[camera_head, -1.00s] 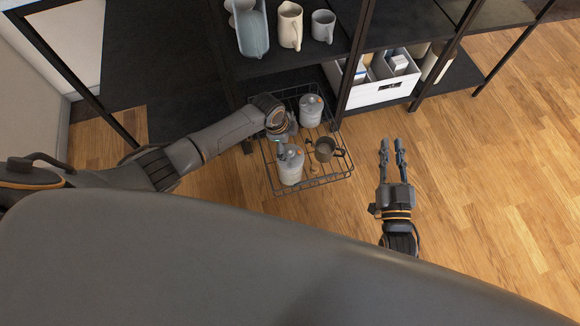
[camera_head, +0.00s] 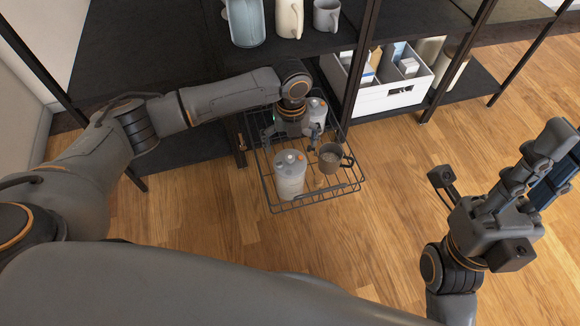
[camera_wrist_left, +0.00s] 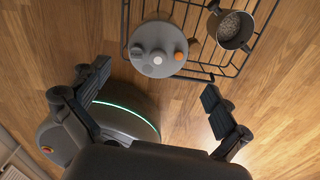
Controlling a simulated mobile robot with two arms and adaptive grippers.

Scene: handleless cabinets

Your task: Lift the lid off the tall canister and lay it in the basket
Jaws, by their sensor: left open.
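A pale canister (camera_head: 290,182) with a grey lid (camera_head: 290,160) stands upright at the front of a black wire basket (camera_head: 318,206). A second pale canister (camera_head: 317,112) stands at the back of the basket, partly hidden by my left arm. I cannot tell which canister is taller. My left gripper (camera_head: 290,146) is open and empty, just behind the front canister, its fingers apart from the lid. My right gripper (camera_head: 538,165) is off to the right, above the floor; its finger gap is unclear.
A grey-brown mug (camera_head: 331,158) with grainy contents stands in the basket, right of the front canister. Dark shelving (camera_head: 400,24) rises behind, with jugs above and a white bin (camera_head: 392,97) of items below. The wood floor right of the basket is clear.

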